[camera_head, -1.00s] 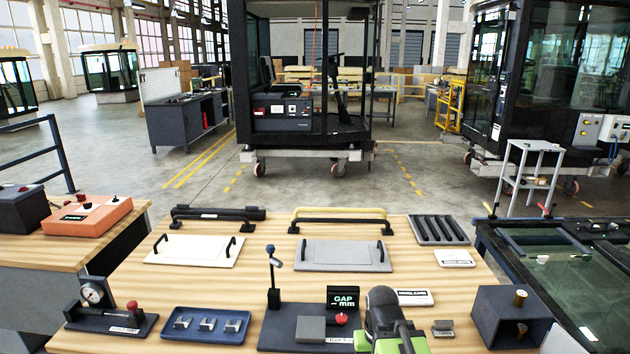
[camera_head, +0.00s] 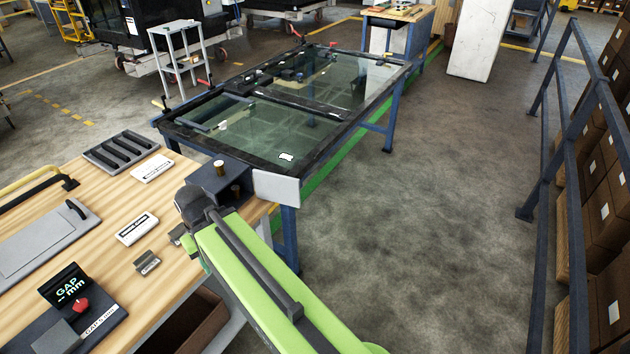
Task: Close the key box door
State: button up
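I cannot pick out a key box or its door with certainty. A small dark box (camera_head: 206,186) with a brass knob on top stands at the bench's right corner. A pale upright panel (camera_head: 279,188) is just right of it; I cannot tell whether the two are joined. My green arm reaches from the bottom middle up to the left, ending beside the dark box. My gripper (camera_head: 180,236) is mostly hidden by the arm's dark end joint, and its fingers cannot be made out. I see nothing held.
The wooden bench (camera_head: 120,215) holds a gap gauge (camera_head: 68,287), a slotted tray (camera_head: 122,152) and labels. A glass-topped frame table (camera_head: 285,130) stands beyond. Blue railing (camera_head: 543,150) and stacked cartons (camera_head: 605,180) line the right. The floor (camera_head: 430,230) between is clear.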

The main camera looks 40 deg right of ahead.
aim_at(278, 188)
jog(key=u, duration=0.1)
jog(key=k, duration=0.15)
jog(key=z, duration=2.4)
jog(key=i, duration=3.6)
jog(key=u, duration=1.7)
jog(key=k, duration=0.2)
jog(key=u, duration=2.7)
